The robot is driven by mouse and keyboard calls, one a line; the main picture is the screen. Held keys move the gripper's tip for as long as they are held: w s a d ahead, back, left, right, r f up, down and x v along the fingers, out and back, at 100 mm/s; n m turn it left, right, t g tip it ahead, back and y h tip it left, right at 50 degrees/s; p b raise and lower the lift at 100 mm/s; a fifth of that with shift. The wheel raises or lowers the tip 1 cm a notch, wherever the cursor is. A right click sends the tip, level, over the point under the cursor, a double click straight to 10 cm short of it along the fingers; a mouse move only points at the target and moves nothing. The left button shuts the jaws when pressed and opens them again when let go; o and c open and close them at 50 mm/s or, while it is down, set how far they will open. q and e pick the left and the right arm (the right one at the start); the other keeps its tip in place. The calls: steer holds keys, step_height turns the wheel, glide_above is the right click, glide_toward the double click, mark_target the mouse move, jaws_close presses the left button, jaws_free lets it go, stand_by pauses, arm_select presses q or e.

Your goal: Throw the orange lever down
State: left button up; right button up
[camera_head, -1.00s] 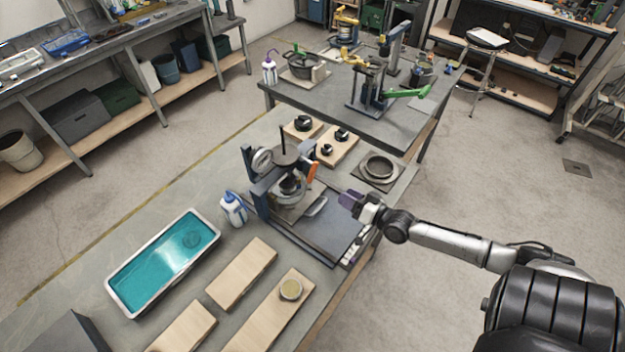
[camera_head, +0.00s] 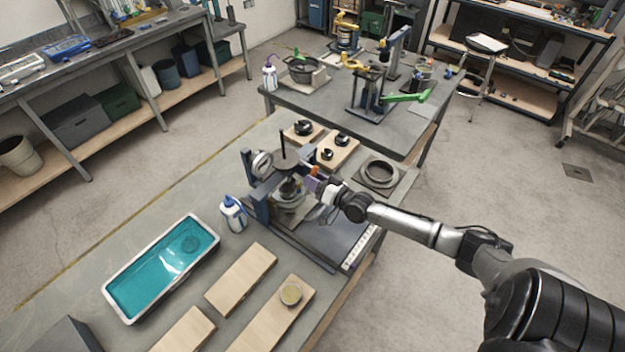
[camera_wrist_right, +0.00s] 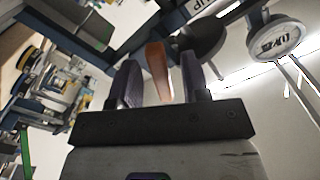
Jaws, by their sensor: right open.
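The orange lever (camera_head: 314,169) is on the right side of the press-like frame (camera_head: 252,188) with a dial gauge, on the near workbench. Only a small piece of it shows in the head view. In the right wrist view the lever (camera_wrist_right: 158,72) stands between the two purple fingers of my right gripper (camera_wrist_right: 159,64). The fingers are open, with a gap visible on each side of the lever. In the head view my right gripper (camera_head: 312,184) is right beside the frame and partly covers the lever. My left gripper is not in view.
The gauge (camera_head: 262,162) is on the frame's left, and a white-and-blue bottle (camera_head: 233,214) stands left of it. A teal-filled tray (camera_head: 160,265) and wooden boards (camera_head: 241,277) lie in front. A metal ring (camera_head: 380,171) sits behind my right wrist. A second bench holds a green lever (camera_head: 408,97).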

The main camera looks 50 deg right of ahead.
steer(key=shift+w, duration=0.45)
jaws_close()
